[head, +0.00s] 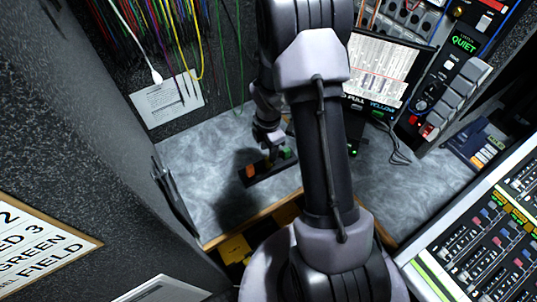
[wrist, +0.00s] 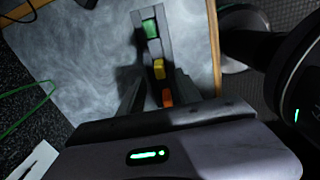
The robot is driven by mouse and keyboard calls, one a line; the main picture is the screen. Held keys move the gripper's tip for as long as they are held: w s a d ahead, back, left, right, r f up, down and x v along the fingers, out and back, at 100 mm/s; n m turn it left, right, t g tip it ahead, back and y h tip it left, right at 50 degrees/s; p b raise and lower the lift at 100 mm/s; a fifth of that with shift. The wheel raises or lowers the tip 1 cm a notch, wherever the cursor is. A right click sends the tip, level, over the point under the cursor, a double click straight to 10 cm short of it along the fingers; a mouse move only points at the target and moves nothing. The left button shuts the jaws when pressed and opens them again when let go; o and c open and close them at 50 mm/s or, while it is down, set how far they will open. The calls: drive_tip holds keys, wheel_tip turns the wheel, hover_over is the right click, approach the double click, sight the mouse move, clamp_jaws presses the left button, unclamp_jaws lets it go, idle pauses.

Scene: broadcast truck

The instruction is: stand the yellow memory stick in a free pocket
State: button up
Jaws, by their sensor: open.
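A long dark holder (head: 270,174) lies on the grey worktop near its front edge. In the wrist view the holder (wrist: 166,44) runs up the picture with a green stick (wrist: 151,28) near its far end, the yellow stick (wrist: 159,68) around its middle and an orange stick (wrist: 167,97) nearest me. The head view shows the orange stick (head: 250,170) and green stick (head: 287,153); my gripper hides the yellow one. My gripper (wrist: 158,76) is open, its fingers on either side of the yellow stick. I cannot tell how deep the yellow stick sits.
The worktop (head: 205,150) is clear left of the holder. A wooden edge (head: 230,232) borders its front. A screen (head: 382,68) and a control box (head: 440,95) stand at the back right. A mixing desk (head: 480,230) is at the right. Colored cables hang at the back left.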

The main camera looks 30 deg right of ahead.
wheel_tip(320, 180, up, 11)
drive_tip(key=p, duration=0.3)
drive_tip(key=shift+r, duration=0.1)
drive_tip(key=s+a+r+m+t+b, duration=0.1)
drive_tip(key=a+r+m, duration=0.25)
drive_tip(key=r, duration=0.25)
drive_tip(key=s+a+r+m+t, duration=0.1)
drive_tip(key=s+a+r+m, duration=0.1)
drive_tip(key=a+r+m, duration=0.3)
drive_tip(key=s+a+r+m+t+y, duration=0.1)
drive_tip(key=s+a+r+m+t, duration=0.1)
drive_tip(key=s+a+r+m, duration=0.2)
drive_tip(key=s+a+r+m+t+y+b, duration=0.1)
drive_tip(key=s+a+r+m, duration=0.2)
drive_tip(key=s+r+m, duration=0.3)
drive_tip(key=s+m, duration=0.3)
drive_tip(key=s, duration=0.1)
drive_tip(key=shift+a+m+t+b, duration=0.3)
drive_tip(key=shift+a+m+t, duration=0.05)
drive_tip(key=shift+t, duration=0.05)
drive_tip(key=shift+s, duration=0.15)
